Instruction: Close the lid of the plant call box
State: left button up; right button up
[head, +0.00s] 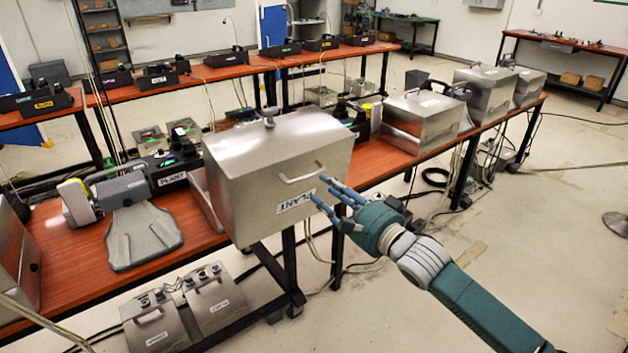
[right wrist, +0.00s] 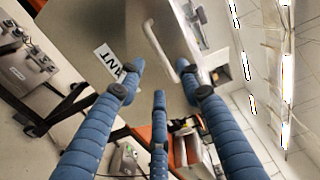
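The plant call box shows as a brushed-metal shell whose lid (head: 245,190) juts out over the table's front edge. The lid has a PLANT label (head: 295,201) and a bar handle (head: 301,176) on the side facing me. A metal side panel (head: 205,200) shows behind its left edge; the inside of the box is hidden. My right gripper (head: 328,192) is open, with its blue fingers spread and empty just right of the handle and label. The right wrist view shows the handle (right wrist: 161,48) and part of the label (right wrist: 108,62) beyond the fingers. My left gripper is out of view.
The red-brown table (head: 75,250) carries a grey desk phone and cradle (head: 143,235) left of the box. More metal boxes (head: 422,115) stand to the right. Control boxes (head: 155,320) sit low beneath the table.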

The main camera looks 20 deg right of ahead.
aim_at(284, 179)
jog(key=x, duration=0.6)
jog(key=shift+p, duration=0.4)
grip_shut()
